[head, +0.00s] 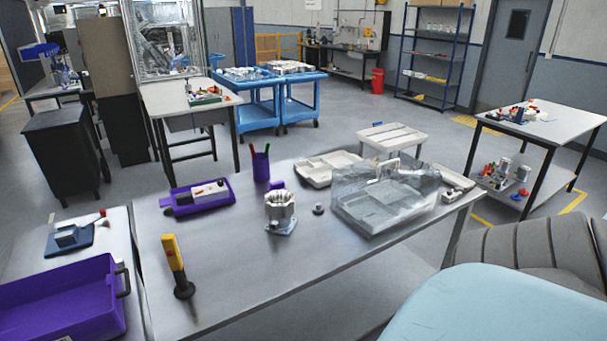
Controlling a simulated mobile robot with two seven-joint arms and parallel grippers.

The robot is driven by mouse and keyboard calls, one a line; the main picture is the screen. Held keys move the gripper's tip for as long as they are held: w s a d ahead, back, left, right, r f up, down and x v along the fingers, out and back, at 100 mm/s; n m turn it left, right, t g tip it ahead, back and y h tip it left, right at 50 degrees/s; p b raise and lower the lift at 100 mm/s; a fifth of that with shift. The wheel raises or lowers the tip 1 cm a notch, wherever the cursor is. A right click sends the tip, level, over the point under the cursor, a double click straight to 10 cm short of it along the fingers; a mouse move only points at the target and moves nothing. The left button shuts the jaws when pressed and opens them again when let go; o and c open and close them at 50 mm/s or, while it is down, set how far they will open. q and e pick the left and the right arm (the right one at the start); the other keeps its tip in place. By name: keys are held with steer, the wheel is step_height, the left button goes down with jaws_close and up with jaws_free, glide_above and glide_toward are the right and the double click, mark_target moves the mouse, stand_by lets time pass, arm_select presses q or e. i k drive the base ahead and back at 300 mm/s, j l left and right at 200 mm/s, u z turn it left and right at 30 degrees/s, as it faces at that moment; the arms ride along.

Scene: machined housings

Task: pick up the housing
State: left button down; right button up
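The housing (280,212) is a silver metal part with a fluted, round upper body on a flat flange base. It stands upright near the middle of the grey worktable (330,262) in the head view. Nothing touches its visible sides. Neither of my grippers shows in this view, and nothing is holding the housing.
A small dark knob-like part (318,209) lies right of the housing, then a clear plastic-covered tray (375,208). Behind stand a purple pen cup (261,168) and purple tray (188,209). A yellow-and-black tool (175,262) stands front left. The table's front middle is clear.

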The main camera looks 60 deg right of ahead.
mark_target(279, 207)
steer(key=z, duration=1.6)
